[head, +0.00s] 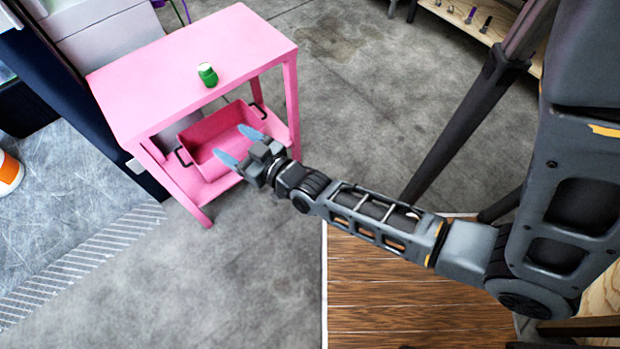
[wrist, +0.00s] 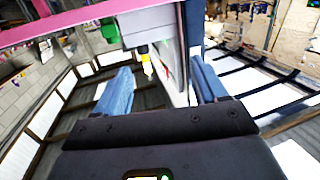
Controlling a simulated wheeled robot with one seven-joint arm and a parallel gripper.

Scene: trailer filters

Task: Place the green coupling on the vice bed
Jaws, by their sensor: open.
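The green coupling (head: 207,75) stands on the pink table (head: 150,90) in the head view, near the middle of its right part. My gripper (head: 239,146) is open and empty. It is in front of the table, lower in the picture than the coupling and apart from it. In the wrist view the blue fingers (wrist: 160,85) are spread with nothing between them. A small green thing (wrist: 110,30) shows there by the pink edge, and I cannot tell for certain that it is the coupling. I cannot make out a vice bed in either view.
A pink bin (head: 215,140) with dark handles sits on the table's lower shelf, behind my gripper. An orange and white object (head: 10,172) is at the far left. A wooden shelf (head: 470,25) with small items is at the upper right.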

